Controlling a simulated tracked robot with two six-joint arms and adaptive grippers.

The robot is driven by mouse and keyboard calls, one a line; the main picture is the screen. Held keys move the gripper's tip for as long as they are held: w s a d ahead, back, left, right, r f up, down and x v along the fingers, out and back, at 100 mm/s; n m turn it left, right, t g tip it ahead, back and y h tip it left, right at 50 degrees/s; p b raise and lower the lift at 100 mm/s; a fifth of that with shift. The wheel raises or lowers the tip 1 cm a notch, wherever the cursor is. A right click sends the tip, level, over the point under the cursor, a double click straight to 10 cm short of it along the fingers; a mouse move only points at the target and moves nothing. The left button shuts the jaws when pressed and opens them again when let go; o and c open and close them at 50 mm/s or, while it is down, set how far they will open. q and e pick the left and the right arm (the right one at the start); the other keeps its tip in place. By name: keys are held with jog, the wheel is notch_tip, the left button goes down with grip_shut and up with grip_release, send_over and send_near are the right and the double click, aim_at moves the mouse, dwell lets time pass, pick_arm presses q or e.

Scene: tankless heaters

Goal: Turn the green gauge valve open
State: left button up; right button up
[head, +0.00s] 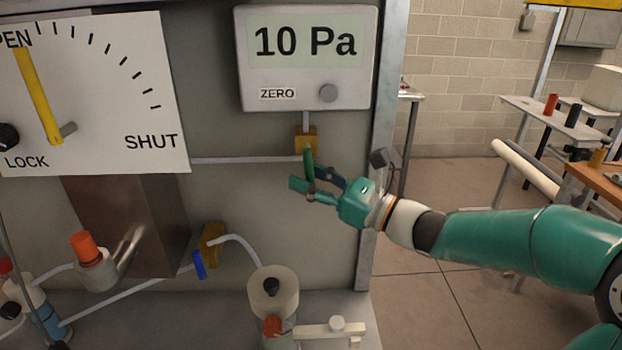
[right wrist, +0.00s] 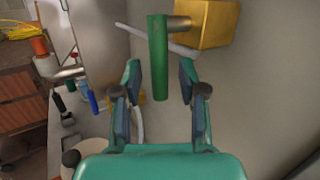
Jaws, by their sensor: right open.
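The green gauge valve handle (head: 309,162) points downward at the brass valve body (head: 306,138), below the gauge box (head: 305,60) reading 10 Pa. The right wrist view shows the green handle (right wrist: 158,58) upright in the picture, joined by a short stem to the brass block (right wrist: 208,22). My right gripper (head: 308,179) is open, with its fingers at the handle. In the right wrist view, the handle's lower part lies between the two spread fingers of my right gripper (right wrist: 160,84), with gaps on both sides. Contact does not show. My left gripper is not in view.
A dial panel (head: 100,110) with a yellow pointer near OPEN stands left. A blue-handled valve (head: 199,264), an orange-capped fitting (head: 85,247) and a pale cylinder (head: 272,295) sit lower. A thin pipe (head: 245,160) runs left of the brass valve. The floor at right is open.

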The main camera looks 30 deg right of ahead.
jog(key=v, duration=1.2)
dwell(0.3)
